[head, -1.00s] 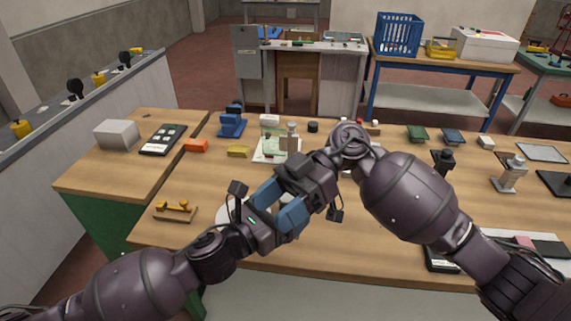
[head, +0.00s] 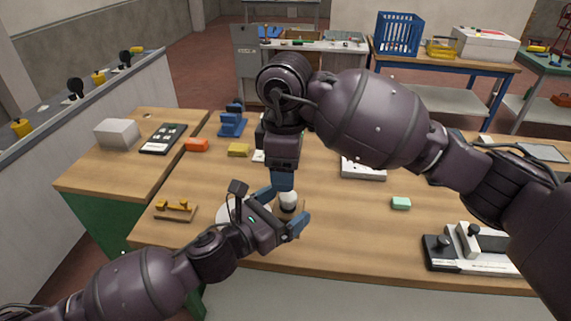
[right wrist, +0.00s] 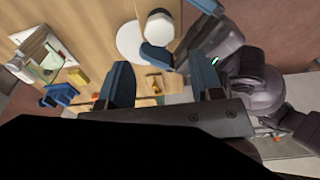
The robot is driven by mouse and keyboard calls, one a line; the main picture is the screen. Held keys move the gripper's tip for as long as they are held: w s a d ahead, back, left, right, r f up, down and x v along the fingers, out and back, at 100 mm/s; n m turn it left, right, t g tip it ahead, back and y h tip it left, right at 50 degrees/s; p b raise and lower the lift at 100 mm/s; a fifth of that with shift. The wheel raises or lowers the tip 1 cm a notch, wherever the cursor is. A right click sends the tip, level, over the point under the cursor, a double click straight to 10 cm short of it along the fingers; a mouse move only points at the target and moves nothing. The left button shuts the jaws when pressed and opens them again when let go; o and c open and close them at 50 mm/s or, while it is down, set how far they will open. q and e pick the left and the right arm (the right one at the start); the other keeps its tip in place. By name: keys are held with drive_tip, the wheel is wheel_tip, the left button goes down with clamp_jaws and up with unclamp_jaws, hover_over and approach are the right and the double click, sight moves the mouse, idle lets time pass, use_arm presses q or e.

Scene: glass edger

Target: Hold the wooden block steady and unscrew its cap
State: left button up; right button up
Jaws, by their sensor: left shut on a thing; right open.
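The white rounded cap (head: 288,199) shows between the blue fingers of my left gripper (head: 288,208) in the head view. Brown wood of the block (head: 291,214) shows just below it, mostly hidden by the fingers. My left gripper is shut on the block, low over the table. My right gripper (head: 283,183) is above and just behind the cap, pointing down; its fingers are partly hidden in the head view. In the right wrist view its fingers (right wrist: 162,82) are apart with nothing between them. The white cap (right wrist: 160,24) shows beyond them there, near the left gripper's fingers.
A white round disc (head: 226,211) lies beside the left gripper. A yellow-handled wooden piece (head: 174,210) is at the left, and a green block (head: 401,203) at the right. A black-and-white device (head: 470,250) stands at front right. Orange (head: 196,145) and yellow (head: 238,150) blocks lie behind.

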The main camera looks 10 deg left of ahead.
sight(286, 195)
drive_tip(key=shift+f, duration=3.65)
